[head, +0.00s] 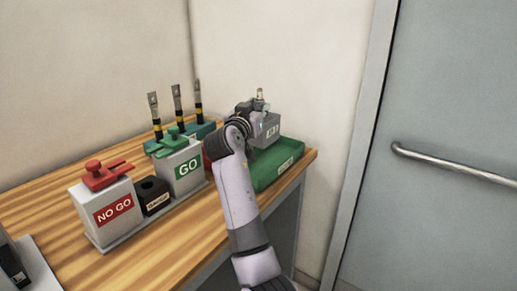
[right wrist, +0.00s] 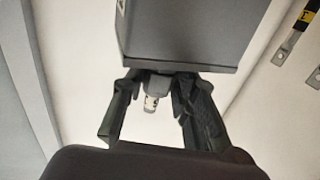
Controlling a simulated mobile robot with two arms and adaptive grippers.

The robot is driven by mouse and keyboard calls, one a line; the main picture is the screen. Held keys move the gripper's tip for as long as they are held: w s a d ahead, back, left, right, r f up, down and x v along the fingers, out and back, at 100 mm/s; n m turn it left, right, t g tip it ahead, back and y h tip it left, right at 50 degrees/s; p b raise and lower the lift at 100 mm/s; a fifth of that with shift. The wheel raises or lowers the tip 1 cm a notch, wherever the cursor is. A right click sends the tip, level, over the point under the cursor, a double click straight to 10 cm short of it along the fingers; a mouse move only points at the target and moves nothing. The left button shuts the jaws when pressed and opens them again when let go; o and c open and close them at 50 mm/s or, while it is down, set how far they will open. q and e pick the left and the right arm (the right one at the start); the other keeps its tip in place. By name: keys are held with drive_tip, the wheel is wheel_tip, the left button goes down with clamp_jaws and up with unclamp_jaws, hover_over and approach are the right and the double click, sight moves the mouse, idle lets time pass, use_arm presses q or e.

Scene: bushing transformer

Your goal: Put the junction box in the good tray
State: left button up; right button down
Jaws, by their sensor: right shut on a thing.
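The junction box (head: 267,129) is a grey box with a small fitting on top. My right gripper (head: 258,107) is shut on it and holds it over the green tray (head: 289,160) at the table's right end. The head view does not clearly show whether the box touches the tray. In the right wrist view the grey box (right wrist: 185,32) fills the top. There the fingers of my right gripper (right wrist: 157,92) close around the fitting (right wrist: 151,103). The green tray has a white label on its front. My left gripper is not in view.
A NO GO box (head: 112,208) with a red top and a GO box (head: 183,166) with a green top stand on the wooden table (head: 150,250). A black block (head: 153,194) sits between them. Behind, several bushings (head: 178,110) stand upright. A grey door (head: 450,120) is at right.

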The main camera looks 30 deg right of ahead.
wheel_tip(320, 180, down, 12)
drive_tip(key=shift+r, duration=0.25)
drive_tip(key=shift+a, duration=0.1)
drive_tip(key=c, duration=1.3)
unclamp_jaws()
drive_tip(key=shift+f, duration=0.1)
